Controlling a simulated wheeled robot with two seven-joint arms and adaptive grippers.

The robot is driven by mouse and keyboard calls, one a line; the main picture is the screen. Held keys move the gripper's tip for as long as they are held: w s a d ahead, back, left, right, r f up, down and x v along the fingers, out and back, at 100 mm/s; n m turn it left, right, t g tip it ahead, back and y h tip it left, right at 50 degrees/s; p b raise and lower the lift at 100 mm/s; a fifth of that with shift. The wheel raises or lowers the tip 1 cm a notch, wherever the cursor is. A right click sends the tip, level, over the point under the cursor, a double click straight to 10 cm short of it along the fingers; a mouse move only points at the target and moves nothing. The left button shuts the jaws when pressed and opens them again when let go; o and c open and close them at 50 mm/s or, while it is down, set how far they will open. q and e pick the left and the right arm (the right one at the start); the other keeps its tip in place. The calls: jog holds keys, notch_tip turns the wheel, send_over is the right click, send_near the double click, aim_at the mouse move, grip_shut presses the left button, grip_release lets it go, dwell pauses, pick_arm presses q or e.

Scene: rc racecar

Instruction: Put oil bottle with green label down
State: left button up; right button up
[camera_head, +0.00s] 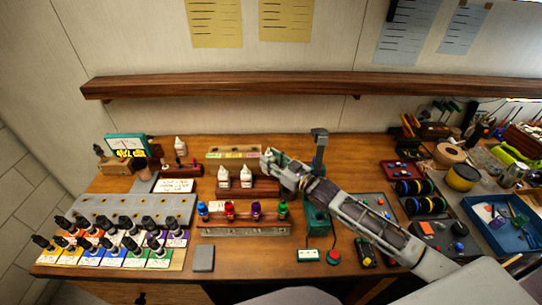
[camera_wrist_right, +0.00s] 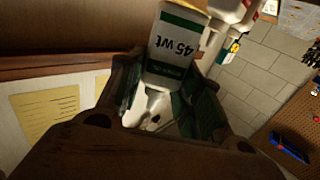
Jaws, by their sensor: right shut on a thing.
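My right gripper (camera_head: 279,168) reaches in from the right and is shut on a white oil bottle (camera_head: 267,156). In the right wrist view the bottle (camera_wrist_right: 173,65) shows a green label reading "45 wt" between the fingers (camera_wrist_right: 165,105). A dark wooden bottle rack (camera_head: 240,194) stands at the gripper, holding two upright white bottles (camera_head: 224,177) to the left of the held one. Another white bottle (camera_wrist_right: 226,12) shows beside the held one in the wrist view. Whether the held bottle touches the rack is hidden by the gripper. My left gripper is out of view.
A rack with colourful small bottles (camera_head: 230,211) stands in front of the bottle rack. A green stand (camera_head: 317,222) is right of it. Dark-capped paint bottles (camera_head: 130,245) fill the left front. A light wooden block (camera_head: 233,151) lies behind. A shelf (camera_head: 300,85) runs above.

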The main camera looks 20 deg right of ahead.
jog(key=shift+w+f, duration=0.1)
dwell(0.4)
jog(key=shift+f, duration=0.15)
jog(key=shift+f+b, duration=0.3)
jog(key=shift+f, duration=0.7)
jog(key=shift+f+b, duration=2.15)
jog(key=shift+f, duration=0.1)
jog(key=shift+f, duration=0.55)
jog(key=o, duration=1.1)
jog(key=shift+r, duration=0.15)
